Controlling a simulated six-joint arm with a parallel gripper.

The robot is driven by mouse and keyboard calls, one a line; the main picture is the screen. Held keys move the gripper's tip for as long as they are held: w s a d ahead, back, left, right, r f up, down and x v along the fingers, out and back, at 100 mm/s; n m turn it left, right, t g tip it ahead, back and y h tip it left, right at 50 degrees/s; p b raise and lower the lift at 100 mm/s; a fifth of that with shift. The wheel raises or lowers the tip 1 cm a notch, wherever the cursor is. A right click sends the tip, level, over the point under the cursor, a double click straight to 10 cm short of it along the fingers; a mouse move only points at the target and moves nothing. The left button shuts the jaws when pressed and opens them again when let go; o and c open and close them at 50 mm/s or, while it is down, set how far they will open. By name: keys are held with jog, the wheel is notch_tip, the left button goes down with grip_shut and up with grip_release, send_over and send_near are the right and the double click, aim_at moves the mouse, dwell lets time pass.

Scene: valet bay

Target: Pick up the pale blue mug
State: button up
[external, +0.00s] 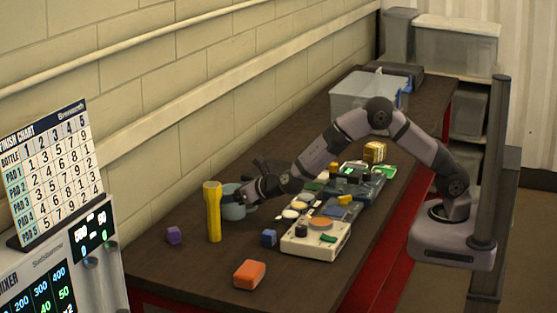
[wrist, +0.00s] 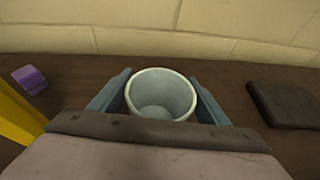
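The pale blue mug (wrist: 160,94) stands upright on the dark bench top, and I can see down into it in the wrist view. My gripper (wrist: 160,92) has one blue-grey finger on each side of the mug. The fingers look spread, with narrow gaps beside the mug's wall; contact at the tips cannot be made out. In the external view the mug (external: 232,204) is partly hidden by the yellow flashlight and my gripper (external: 248,190). No handle is clearly visible.
The yellow flashlight (external: 213,212) stands upright close left of the mug. A purple block (external: 173,235), a blue block (external: 268,238) and an orange block (external: 249,274) lie nearby. A white tray (external: 316,245) holds small items. A dark flat object (wrist: 285,104) lies right of the mug. The wall is behind.

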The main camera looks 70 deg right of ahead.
jog(key=c, duration=0.8)
jog(key=shift+c, duration=0.2)
jog(key=shift+r, duration=0.1)
notch_tip(320, 180, up, 10)
